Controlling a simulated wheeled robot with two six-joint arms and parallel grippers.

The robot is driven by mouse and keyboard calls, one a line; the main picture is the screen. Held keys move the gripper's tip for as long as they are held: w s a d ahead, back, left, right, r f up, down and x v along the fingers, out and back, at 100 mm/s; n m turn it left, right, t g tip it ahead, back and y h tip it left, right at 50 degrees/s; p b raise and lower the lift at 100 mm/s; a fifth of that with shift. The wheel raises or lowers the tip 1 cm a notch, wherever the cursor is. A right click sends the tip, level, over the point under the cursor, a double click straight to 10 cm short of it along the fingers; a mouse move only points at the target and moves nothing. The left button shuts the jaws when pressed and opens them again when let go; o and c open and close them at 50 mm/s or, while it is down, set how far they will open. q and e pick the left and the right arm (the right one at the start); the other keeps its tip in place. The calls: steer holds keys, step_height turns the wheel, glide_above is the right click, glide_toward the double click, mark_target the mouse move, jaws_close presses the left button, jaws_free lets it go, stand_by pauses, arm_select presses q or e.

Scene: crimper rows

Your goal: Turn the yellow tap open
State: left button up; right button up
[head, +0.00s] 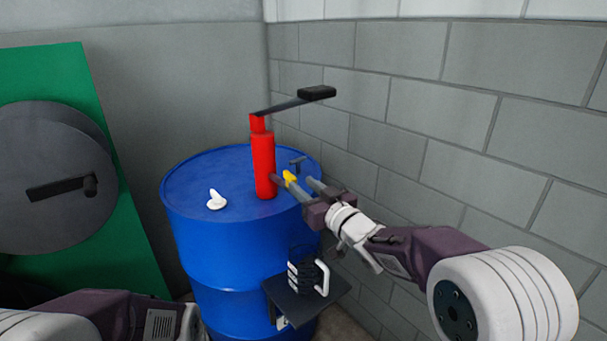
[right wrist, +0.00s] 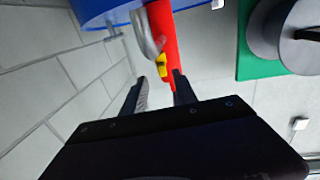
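The yellow tap (head: 289,177) is a small yellow piece beside the red pump (head: 263,165), which stands upright on the blue drum (head: 235,230). In the right wrist view the yellow tap (right wrist: 161,65) lies against the red pump body, near a curved grey spout (right wrist: 147,35). My right gripper (head: 303,185) reaches in from the right, close to the tap. In the right wrist view its two fingers (right wrist: 160,80) are apart, with the tap seen between and just beyond their tips. Contact cannot be told. My left arm shows at the lower left; its fingers are out of view.
A black pump handle (head: 317,93) sticks out above. A white cap (head: 216,199) and a dark small fitting (head: 297,162) sit on the drum top. A dark shelf (head: 335,289) holds a black-and-white item below. A block wall (head: 420,110) is close on the right; a green panel (head: 135,240) stands left.

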mark_target(285, 172)
steer(key=shift+w+a+f, duration=0.2)
steer(key=shift+w+a, duration=0.05)
steer(key=shift+a, duration=0.05)
steer(key=x, duration=0.9)
steer(key=shift+a+b, duration=0.1)
steer(key=shift+b, duration=0.2)
